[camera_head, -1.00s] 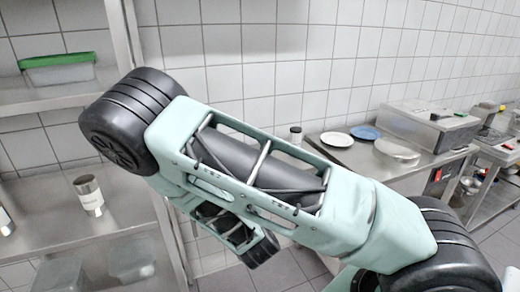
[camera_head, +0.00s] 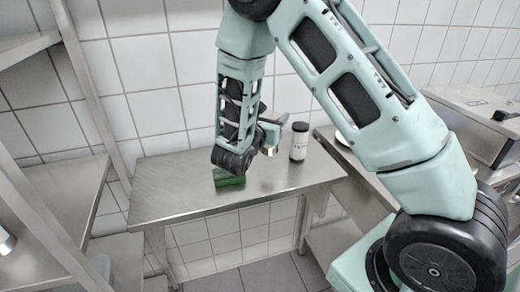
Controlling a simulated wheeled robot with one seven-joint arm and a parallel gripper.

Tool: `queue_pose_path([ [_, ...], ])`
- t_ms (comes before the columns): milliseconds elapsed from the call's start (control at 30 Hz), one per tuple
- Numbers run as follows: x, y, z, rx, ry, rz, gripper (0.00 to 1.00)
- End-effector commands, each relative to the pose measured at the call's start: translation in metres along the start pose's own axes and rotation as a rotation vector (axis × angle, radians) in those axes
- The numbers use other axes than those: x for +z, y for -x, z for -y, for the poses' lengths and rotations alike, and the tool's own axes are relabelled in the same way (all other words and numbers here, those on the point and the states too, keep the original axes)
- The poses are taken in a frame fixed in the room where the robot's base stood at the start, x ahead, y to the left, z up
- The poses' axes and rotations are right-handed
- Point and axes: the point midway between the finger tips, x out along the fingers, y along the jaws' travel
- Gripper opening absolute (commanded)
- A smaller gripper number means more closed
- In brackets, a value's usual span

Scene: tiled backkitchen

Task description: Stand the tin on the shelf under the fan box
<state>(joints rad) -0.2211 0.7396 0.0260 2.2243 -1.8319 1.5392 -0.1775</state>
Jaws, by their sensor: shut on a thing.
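My gripper (camera_head: 275,132) is at the end of my arm, over the steel table, partly hidden behind my wrist. It is shut on a small, pale metallic thing (camera_head: 270,151), of which only the lower end shows; it looks like the end of a tin. Another metallic tin (camera_head: 6,242) is cut off at the left edge, by the shelves. I cannot make out the fan box.
The steel table (camera_head: 165,203) has bare room at its left and front. A green object (camera_head: 228,178) lies on it below my wrist. Steel shelves (camera_head: 68,190) with an upright post stand at the left. A steel appliance (camera_head: 480,125) stands at the right.

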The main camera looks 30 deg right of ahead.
Motion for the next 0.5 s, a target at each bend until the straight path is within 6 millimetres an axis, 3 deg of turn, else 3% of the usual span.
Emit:
queue_pose_path([
  [100, -0.018, -0.001, 0.000, -0.001, 0.004, 0.001, 0.20],
  [500, -0.059, -0.001, 0.000, 0.001, 0.002, 0.003, 0.20],
])
